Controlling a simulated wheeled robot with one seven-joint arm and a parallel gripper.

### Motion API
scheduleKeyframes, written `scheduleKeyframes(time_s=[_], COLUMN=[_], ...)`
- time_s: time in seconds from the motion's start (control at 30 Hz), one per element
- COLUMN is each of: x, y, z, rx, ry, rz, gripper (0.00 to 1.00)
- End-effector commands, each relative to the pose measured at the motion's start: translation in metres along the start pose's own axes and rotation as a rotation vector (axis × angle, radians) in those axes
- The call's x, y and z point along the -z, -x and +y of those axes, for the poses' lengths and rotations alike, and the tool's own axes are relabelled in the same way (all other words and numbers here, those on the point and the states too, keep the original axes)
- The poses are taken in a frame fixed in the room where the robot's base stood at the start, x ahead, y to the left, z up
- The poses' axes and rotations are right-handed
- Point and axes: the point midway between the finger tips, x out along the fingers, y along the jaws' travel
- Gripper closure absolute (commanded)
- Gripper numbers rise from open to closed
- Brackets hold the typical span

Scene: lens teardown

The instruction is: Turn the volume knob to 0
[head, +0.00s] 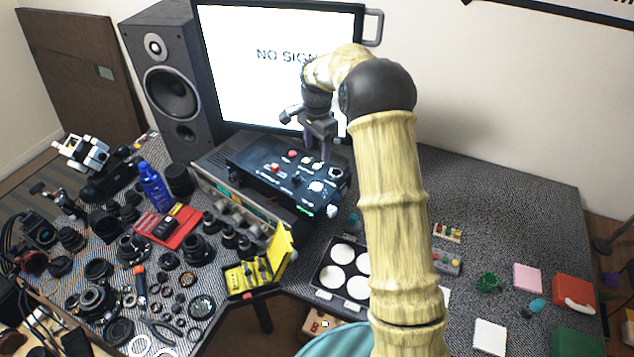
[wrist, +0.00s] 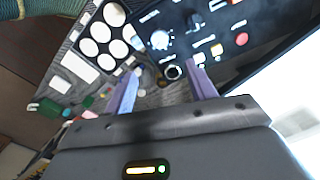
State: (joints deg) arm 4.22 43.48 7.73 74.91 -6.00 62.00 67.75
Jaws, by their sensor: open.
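A black control box (head: 262,172) sits in front of the monitor with several knobs and buttons on its top. A white knob (head: 316,186) and a dark knob with a pale ring (head: 335,172) are near its right end. The wrist view also shows the white knob (wrist: 160,40) and the ringed knob (wrist: 173,72). The labels are too small to tell which is the volume knob. My gripper (head: 317,155) is open above the box's right end. In the wrist view its purple fingers (wrist: 164,70) appear on either side of the ringed knob; contact cannot be told.
A grey amplifier (head: 222,188) stands beside the box, with the monitor (head: 265,60) behind. A red button (wrist: 241,39) is on the box. A yellow toolbox (head: 262,268) and a case of white discs (head: 326,296) lie in front. Lens parts crowd the left.

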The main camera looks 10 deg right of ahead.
Motion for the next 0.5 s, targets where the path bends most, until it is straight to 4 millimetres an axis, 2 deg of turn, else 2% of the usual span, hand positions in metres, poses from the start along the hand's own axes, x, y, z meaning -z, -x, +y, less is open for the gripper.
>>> scheduleKeyframes(time_s=[0.5], x=[-0.001], y=[-0.090], z=[0.001], rx=[-0.004], ry=[-0.001], rz=[-0.004], gripper=[0.44])
